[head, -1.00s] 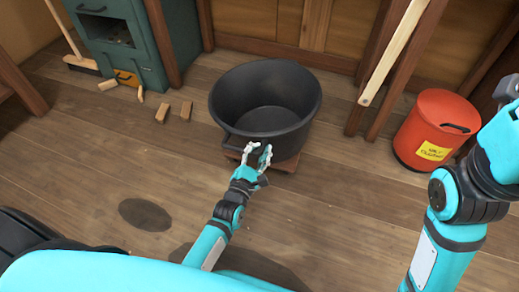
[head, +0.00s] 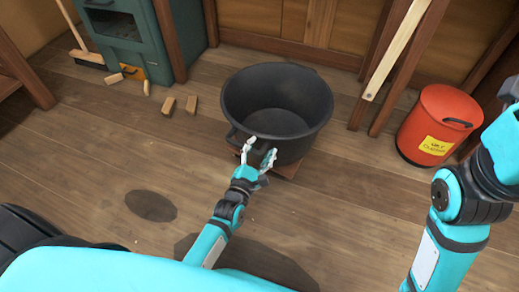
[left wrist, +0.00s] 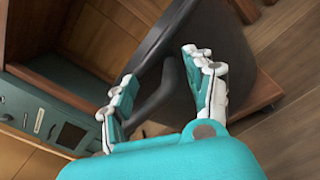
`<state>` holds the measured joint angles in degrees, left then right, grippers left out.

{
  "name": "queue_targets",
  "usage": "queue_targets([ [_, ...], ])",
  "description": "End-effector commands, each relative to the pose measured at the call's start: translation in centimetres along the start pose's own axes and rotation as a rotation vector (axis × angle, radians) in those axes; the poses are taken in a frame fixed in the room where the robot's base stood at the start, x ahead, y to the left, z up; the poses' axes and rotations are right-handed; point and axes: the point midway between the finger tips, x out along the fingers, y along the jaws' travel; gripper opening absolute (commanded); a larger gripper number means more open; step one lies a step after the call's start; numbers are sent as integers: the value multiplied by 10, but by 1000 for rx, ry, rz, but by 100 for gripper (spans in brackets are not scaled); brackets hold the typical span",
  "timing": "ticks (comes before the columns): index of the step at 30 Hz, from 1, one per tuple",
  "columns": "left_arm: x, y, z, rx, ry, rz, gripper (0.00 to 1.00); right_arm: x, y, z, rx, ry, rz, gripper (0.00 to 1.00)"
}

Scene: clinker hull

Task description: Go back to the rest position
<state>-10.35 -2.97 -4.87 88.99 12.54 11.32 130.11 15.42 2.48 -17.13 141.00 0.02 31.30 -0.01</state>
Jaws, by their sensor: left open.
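My left gripper (head: 259,155) is open in the head view, at the near side of a large black tub (head: 290,145). In the left wrist view, the open fingers (left wrist: 160,85) have the tub's dark handle (left wrist: 165,92) between them, with gaps showing; I cannot tell whether they touch it. The tub is upright and its inside looks empty. It stands on a low wooden base (head: 288,170). My right arm shows at the right edge of the head view, but its gripper is out of the picture.
A red bin (head: 425,115) with a yellow label stands at the right. A teal stove (head: 135,35), a broom (head: 85,50) and wood blocks (head: 168,106) are at the back left. A pale plank (head: 405,45) leans at the back. The floor (head: 90,160) on the left is clear.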

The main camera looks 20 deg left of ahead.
Motion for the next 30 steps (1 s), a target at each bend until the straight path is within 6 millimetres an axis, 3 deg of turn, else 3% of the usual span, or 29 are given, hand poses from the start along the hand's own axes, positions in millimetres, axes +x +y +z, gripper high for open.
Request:
queue_targets([
  [13,-65,0,-2,1,5,-2,54,0,0,1,1,-2,2,40],
  [23,-74,3,1,10,-1,4,54,0,0,1,1,-4,3,40],
  [26,-72,15,21,91,-40,31,54,0,1,4,3,-18,7,40],
  [29,-69,43,67,283,-124,108,54,-3,3,8,7,-46,18,40],
  [30,-69,57,91,387,-164,155,54,-4,4,10,9,-62,23,40],
])
